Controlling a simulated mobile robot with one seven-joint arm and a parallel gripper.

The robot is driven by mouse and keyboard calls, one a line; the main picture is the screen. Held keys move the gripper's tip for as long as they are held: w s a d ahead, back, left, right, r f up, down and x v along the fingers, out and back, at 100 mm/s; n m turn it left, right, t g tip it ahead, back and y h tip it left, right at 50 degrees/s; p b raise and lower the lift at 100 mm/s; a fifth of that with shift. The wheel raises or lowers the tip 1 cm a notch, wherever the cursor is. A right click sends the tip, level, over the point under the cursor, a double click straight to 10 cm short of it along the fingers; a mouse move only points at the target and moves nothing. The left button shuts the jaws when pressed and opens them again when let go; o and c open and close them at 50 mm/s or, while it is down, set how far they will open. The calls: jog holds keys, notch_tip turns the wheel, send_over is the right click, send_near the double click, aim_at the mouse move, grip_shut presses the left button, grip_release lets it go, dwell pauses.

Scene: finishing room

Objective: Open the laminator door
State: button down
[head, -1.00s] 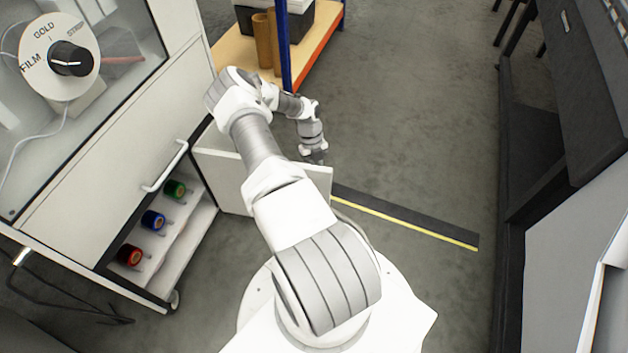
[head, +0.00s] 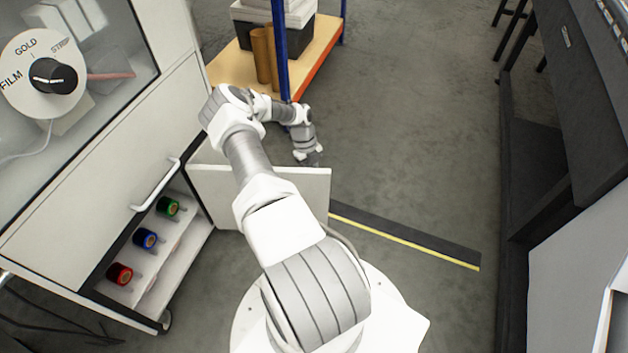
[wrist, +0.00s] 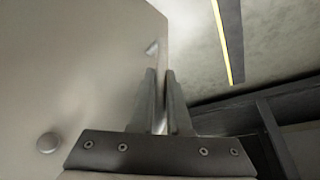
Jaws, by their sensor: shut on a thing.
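The laminator (head: 88,195) is a white cabinet at the left of the head view, with a dial marked FILM, GOLD and STRIP on top. Its white door (head: 303,183) stands swung out from the lower compartment, which shows its shelf. My gripper (head: 312,160) is at the door's free edge, partly hidden behind it in the head view. A round knob (wrist: 47,143) shows on the door face.
Red, blue and green rolls (head: 145,238) sit inside the open compartment. A wooden-topped shelf with a blue post (head: 281,50) stands behind the door. Dark furniture (head: 545,150) lines the right. The grey floor (head: 420,130) between is clear, with a black and yellow strip (head: 400,238).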

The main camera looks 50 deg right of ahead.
jog(key=c, duration=0.9)
grip_release()
jog(key=p+v, duration=0.4)
jog(key=v, duration=1.3)
jog(key=shift+w+r, duration=0.15)
